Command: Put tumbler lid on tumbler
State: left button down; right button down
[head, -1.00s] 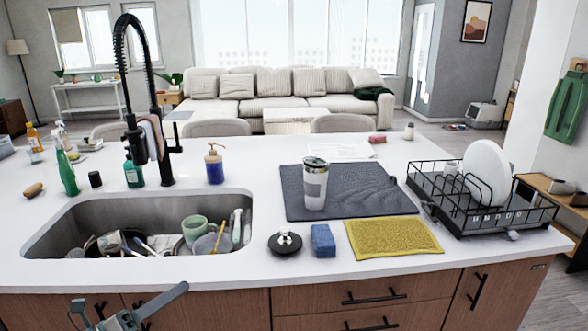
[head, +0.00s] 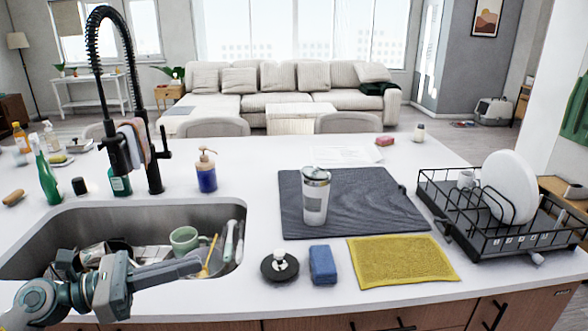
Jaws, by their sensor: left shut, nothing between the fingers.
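The tumbler (head: 316,203), white with a silver rim and a grey patch, stands upright on the dark drying mat (head: 370,205). The tumbler lid (head: 279,268), a black disc with a pale knob on top, lies flat on the counter in front of the mat, apart from the tumbler. My left gripper (head: 195,266) is shut and empty over the front of the sink, to the left of the lid and not touching it. My right gripper is not in view.
A blue sponge (head: 322,264) lies close to the lid's right, then a yellow cloth (head: 402,262). A dish rack (head: 470,215) with plates stands at right. The sink (head: 90,215) holds dishes below a tall black faucet (head: 150,160). A soap bottle (head: 206,174) stands behind it.

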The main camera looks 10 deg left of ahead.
aim_at(315, 173)
jog(key=i, duration=1.05)
